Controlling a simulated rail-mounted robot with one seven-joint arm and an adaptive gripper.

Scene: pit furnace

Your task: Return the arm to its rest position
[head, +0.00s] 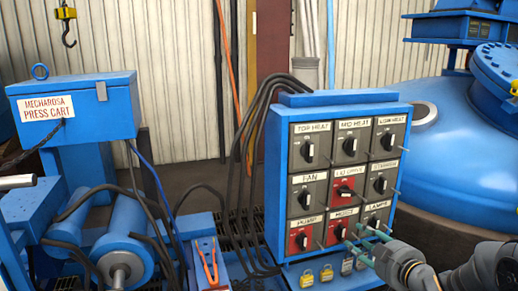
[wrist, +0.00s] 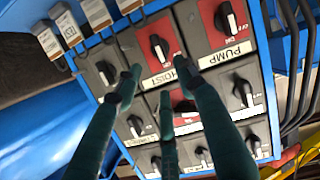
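My gripper (head: 357,240) is at the lower right of the blue switch panel (head: 284,105), in front of its bottom row. Its green fingers also show in the wrist view (wrist: 158,78), spread apart with nothing between them. In the wrist view the red HOIST switch (wrist: 160,47) shows beyond the fingertips, and the red PUMP switch (wrist: 228,20) is to its right. I cannot tell whether a fingertip touches the panel. My arm reaches in from the right edge of the head view.
A blue press cart (head: 75,100) stands at left, and a large blue vessel (head: 465,140) at right. A hook (head: 68,30) hangs at upper left.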

